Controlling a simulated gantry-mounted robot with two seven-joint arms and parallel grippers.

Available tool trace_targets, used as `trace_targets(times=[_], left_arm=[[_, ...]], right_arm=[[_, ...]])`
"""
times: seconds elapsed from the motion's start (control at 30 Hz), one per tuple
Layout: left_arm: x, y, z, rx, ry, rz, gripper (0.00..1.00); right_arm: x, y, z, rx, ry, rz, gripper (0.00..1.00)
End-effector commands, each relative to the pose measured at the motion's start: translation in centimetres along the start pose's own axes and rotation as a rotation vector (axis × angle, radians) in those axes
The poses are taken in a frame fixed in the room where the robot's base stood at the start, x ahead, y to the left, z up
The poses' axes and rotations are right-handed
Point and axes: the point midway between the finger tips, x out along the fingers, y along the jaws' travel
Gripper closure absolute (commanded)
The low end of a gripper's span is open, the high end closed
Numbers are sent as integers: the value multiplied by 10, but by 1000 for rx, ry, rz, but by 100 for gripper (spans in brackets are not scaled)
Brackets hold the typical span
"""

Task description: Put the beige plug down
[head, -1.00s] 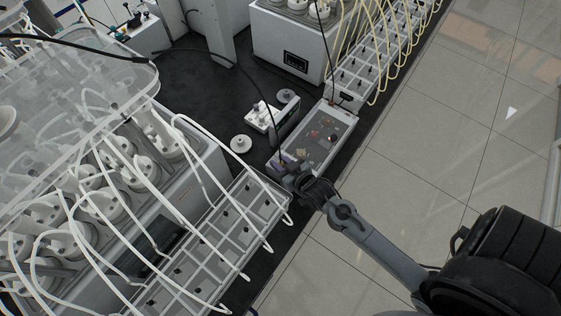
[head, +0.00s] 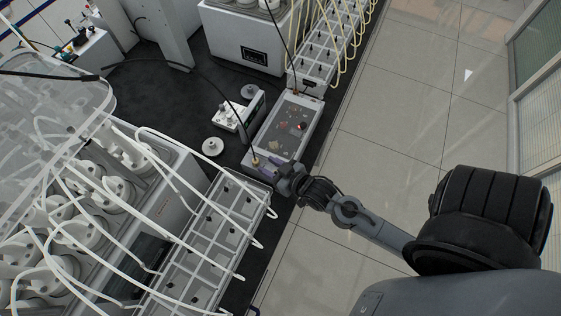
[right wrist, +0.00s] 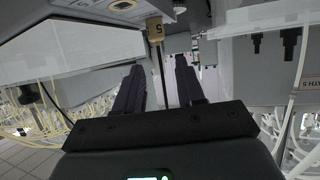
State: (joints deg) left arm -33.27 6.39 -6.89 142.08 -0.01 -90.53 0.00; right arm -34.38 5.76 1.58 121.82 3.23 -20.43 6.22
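The beige plug (right wrist: 155,30), marked 5, stands upright just beyond my right fingertips in the right wrist view, with its black cable running back between the fingers. In the head view the plug (head: 255,161) is a small beige spot at the near end of the box with the glass-like top (head: 283,128). My right gripper (head: 266,171) is at that end of the box. In the right wrist view its dark fingers (right wrist: 159,64) are apart, with a gap on both sides of the cable. The plug's lower end is hard to make out. I cannot make out my left gripper.
A white rack with looped tubes (head: 205,240) lies close by at the near left. A small white instrument (head: 238,112) and a round disc (head: 212,146) are on the dark bench. Another tube rack (head: 318,45) stands behind the box. Open floor lies to the right.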

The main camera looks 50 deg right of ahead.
Motion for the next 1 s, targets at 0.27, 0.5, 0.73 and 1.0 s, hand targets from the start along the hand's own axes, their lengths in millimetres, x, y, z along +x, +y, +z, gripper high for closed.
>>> trace_targets(times=[0.27, 0.5, 0.73, 1.0], left_arm=[[0, 0, 0, 1, 0, -1, 63], [0, -2, 0, 8, -1, -7, 63], [0, -3, 1, 13, -1, -10, 63], [0, -3, 0, 11, -1, -9, 63]], right_arm=[[-36, 0, 0, 0, 0, 0, 61], [-45, 0, -1, 0, 2, 1, 61], [-45, 0, -1, 0, 2, 1, 61], [-41, -1, -8, 1, 18, -1, 61]])
